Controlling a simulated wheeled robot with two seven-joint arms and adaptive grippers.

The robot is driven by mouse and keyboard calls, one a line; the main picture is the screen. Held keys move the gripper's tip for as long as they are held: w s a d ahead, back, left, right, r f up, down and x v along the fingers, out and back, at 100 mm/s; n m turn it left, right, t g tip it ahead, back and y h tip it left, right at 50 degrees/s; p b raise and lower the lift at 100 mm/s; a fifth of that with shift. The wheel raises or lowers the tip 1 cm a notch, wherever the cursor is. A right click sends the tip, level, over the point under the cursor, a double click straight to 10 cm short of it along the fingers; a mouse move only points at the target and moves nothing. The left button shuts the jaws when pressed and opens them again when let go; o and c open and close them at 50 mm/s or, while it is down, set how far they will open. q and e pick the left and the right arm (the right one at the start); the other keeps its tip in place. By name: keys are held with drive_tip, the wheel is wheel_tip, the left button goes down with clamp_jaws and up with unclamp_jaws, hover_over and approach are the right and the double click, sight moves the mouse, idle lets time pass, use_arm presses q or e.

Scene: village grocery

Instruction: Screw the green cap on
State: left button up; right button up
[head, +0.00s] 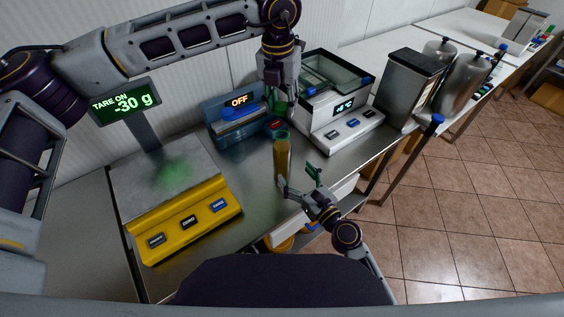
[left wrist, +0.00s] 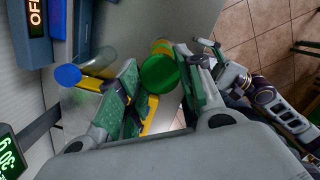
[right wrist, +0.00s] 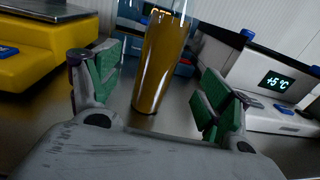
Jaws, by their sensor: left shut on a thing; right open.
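A tall clear bottle (head: 282,160) filled with amber-yellow contents stands upright on the steel counter; it also shows in the right wrist view (right wrist: 160,65). The green cap (left wrist: 159,74) is between the fingers of my left gripper (head: 279,108), which is shut on it above the bottle. In the left wrist view the bottle (left wrist: 161,47) shows partly behind the cap; I cannot tell whether cap and bottle touch. My right gripper (head: 298,186) is open low by the bottle. In the right wrist view the bottle stands between its spread fingers, apart from both.
A yellow scale (head: 190,225) reading -30 g stands left. A blue device (head: 238,125) showing OFF is behind the bottle, and a white device (head: 340,130) showing +5 °C is at right. A blue-capped clear container (left wrist: 68,75) is near the left gripper. The counter's front edge is close.

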drive_tip(key=shift+x, duration=4.2)
drive_tip(key=shift+d, duration=0.1)
drive_tip(key=c, duration=1.5)
use_arm(q)
hover_over(282, 131)
drive_tip(key=shift+s+f, duration=0.1)
drive_tip(key=shift+f, duration=2.4)
use_arm(e)
drive_tip(key=shift+c, duration=0.2)
use_arm(q)
drive_tip(key=shift+f, duration=0.9)
drive_tip(key=shift+f, duration=0.5)
use_arm(e)
clamp_jaws()
